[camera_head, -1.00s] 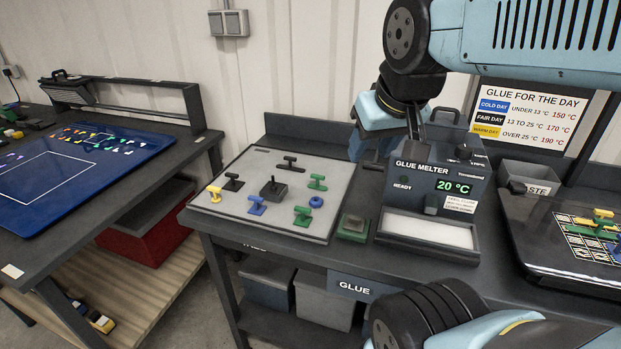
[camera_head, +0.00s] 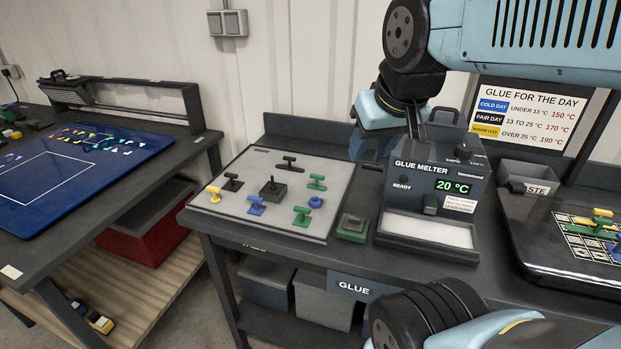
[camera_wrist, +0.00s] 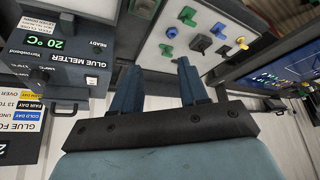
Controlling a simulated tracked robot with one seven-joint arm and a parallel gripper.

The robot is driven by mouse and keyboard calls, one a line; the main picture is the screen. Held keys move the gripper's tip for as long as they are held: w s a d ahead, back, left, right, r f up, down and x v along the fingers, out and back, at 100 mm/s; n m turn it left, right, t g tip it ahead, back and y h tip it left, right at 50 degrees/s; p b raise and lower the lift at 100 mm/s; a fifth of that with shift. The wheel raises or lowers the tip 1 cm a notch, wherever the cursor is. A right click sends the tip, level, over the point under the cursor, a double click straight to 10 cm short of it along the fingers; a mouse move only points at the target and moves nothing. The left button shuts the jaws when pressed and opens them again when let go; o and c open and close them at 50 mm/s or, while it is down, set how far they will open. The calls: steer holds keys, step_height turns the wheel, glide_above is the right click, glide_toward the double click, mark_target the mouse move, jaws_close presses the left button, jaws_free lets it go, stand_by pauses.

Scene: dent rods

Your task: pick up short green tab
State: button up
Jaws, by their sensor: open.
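Two green tabs stand on the pale board on the middle bench: a nearer one (camera_head: 302,216) and a farther one (camera_head: 317,182). I cannot tell which is the short one. Both also show in the wrist view, one near the top (camera_wrist: 188,17) and one just above my fingers (camera_wrist: 167,50). My gripper (camera_wrist: 158,65) is open with nothing between its fingers. It is apart from the tabs, on the wall side of the board. In the head view its fingertips cannot be made out clearly.
The board (camera_head: 240,205) also holds yellow, blue and black tabs and a dark block (camera_head: 272,190). A green-based block (camera_head: 352,228) sits beside it. The glue melter (camera_head: 437,190) stands close on the right. A blue mat (camera_head: 70,175) lies on the left bench.

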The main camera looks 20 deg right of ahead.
steer(key=w+f+n+g, duration=0.25)
steer(key=w+n, duration=0.25)
steer(key=w, duration=1)
steer(key=n+g, duration=0.3)
steer(key=n, duration=0.3)
glide_above(316, 177)
steer(key=w, duration=0.1)
step_height(316, 177, down, 17)
steer(key=shift+w+r, duration=0.15)
steer(key=shift+s+d+f, duration=0.1)
steer(key=shift+s+f, duration=0.05)
steer(key=shift+f, duration=1.2)
steer(key=shift+s+f, duration=0.15)
steer(key=shift+f, duration=1.2)
steer(key=shift+c, duration=0.3)
jaws_close()
